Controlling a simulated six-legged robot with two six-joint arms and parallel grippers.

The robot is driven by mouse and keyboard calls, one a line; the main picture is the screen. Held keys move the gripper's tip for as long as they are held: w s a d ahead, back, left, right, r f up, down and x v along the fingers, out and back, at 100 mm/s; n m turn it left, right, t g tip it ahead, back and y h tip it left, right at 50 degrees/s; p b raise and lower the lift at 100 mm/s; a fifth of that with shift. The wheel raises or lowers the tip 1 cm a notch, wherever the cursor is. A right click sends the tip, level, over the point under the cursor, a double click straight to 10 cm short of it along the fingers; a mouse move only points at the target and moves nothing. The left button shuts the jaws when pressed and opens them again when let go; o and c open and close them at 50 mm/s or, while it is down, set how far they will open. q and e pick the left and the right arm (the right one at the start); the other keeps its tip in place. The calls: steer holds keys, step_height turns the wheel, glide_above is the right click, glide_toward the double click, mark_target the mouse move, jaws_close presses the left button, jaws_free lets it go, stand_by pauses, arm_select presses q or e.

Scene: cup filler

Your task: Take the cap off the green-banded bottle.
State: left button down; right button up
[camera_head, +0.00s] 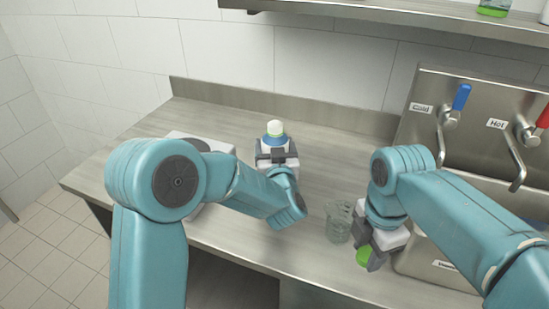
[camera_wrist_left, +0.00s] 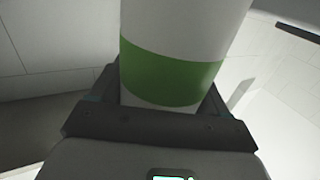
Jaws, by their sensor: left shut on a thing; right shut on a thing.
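The bottle (camera_head: 275,128) stands at the middle of the counter in the head view, with a white top, a thin light-green ring and a blue part below. In the left wrist view, its white body carries a broad green band (camera_wrist_left: 170,78). My left gripper (camera_head: 278,158) is shut around this bottle and hides its lower part in the head view. My right gripper (camera_head: 369,257) points down at the counter's front, right of the bottle. It is shut on a small bright green piece (camera_head: 363,256), which looks like a cap; its fingers partly hide it.
Clear glasses (camera_head: 339,224) stand just left of my right gripper. A steel dispenser with a blue Cold lever (camera_head: 461,97) and a red Hot lever is at the right. A pale box (camera_head: 186,139) lies behind my left arm. A shelf (camera_head: 400,16) runs above.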

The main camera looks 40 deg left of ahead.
arm_select(q)
step_height(320, 180, down, 3)
steer(key=shift+f, duration=0.15)
arm_select(e)
steer(key=shift+f, duration=0.1)
arm_select(q)
steer(key=shift+f+b, duration=0.15)
steer(key=shift+b, duration=0.15)
arm_select(e)
steer(key=shift+f, duration=0.15)
arm_select(q)
jaws_free()
